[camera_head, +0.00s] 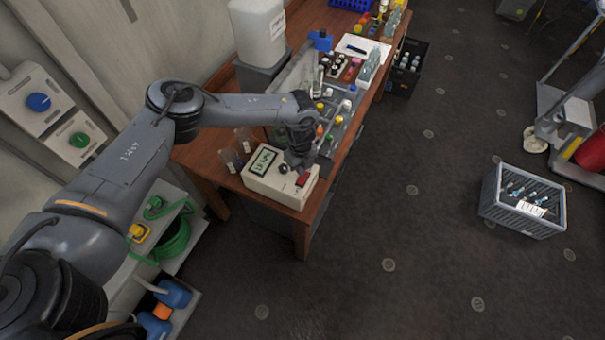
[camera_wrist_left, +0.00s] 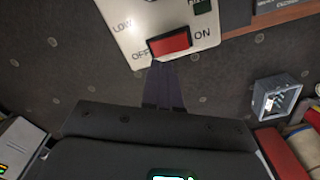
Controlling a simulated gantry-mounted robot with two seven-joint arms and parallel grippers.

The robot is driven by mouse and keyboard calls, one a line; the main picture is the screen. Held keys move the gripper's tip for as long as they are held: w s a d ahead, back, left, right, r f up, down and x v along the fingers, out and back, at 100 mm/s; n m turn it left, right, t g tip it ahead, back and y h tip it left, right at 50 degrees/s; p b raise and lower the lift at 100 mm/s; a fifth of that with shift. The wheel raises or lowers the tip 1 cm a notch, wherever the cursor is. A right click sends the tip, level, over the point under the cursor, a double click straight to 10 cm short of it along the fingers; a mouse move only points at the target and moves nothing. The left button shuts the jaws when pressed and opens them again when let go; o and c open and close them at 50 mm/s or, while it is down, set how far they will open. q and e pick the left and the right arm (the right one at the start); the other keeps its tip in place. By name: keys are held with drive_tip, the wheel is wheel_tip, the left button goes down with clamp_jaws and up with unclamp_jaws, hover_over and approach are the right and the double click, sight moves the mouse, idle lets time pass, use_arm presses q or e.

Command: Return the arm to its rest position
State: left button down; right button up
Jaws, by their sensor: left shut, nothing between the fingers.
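My left arm reaches in from the left over the wooden table. My left gripper (camera_head: 298,166) points down, shut and empty, above the white instrument box (camera_head: 257,186) at the table's near end. The box has a display, a dark knob and a red switch (camera_head: 302,180). In the left wrist view, the closed fingers (camera_wrist_left: 165,78) end just below the red switch (camera_wrist_left: 170,44), between the printed OFF and ON. I cannot tell whether they touch it. My right arm and gripper are out of view.
A rack (camera_head: 343,107) of colour-capped bottles stands behind the box. A white container (camera_head: 258,32) is by the wall. Wall panels and a cart with a green hose (camera_head: 176,243) are near my arm. A grey crate (camera_head: 490,196) stands on open floor at right.

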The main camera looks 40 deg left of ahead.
use_arm(q)
drive_tip(key=shift+r+p, duration=0.3)
drive_tip(key=shift+r, duration=0.4)
drive_tip(key=shift+f, duration=0.1)
